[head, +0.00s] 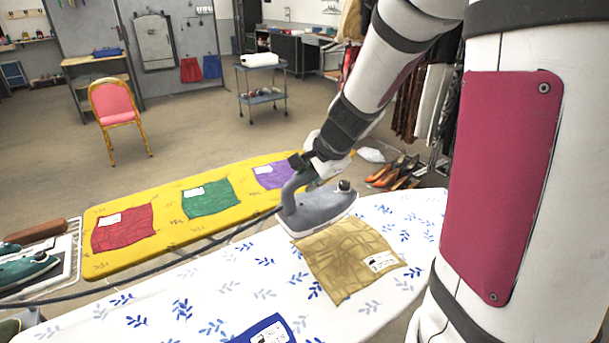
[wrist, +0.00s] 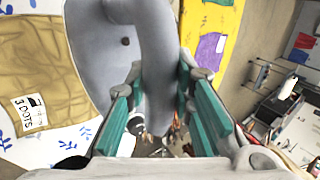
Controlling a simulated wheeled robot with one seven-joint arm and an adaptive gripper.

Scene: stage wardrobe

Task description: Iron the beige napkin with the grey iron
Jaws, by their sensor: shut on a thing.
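The beige napkin (head: 340,262) lies on the near white ironing board (head: 228,290), wrinkled, with a white label at its right corner. In the wrist view the napkin (wrist: 35,65) is at the left, its label reading "3 DOTS". The grey iron (head: 320,207) is at the napkin's far edge, roughly level, with its soleplate down; I cannot tell whether it touches the cloth or hovers. My gripper (head: 304,170) is shut on the iron's handle. In the wrist view, the teal fingers of my gripper (wrist: 158,95) stand either side of the grey handle (wrist: 155,45).
A blue napkin (head: 268,331) lies at the near board's front edge. A yellow board (head: 170,240) behind holds red, green and purple napkins. A dark cord runs leftward from the iron. Other irons (head: 30,268) stand on a rack at left. Orange shoes (head: 392,172) lie behind.

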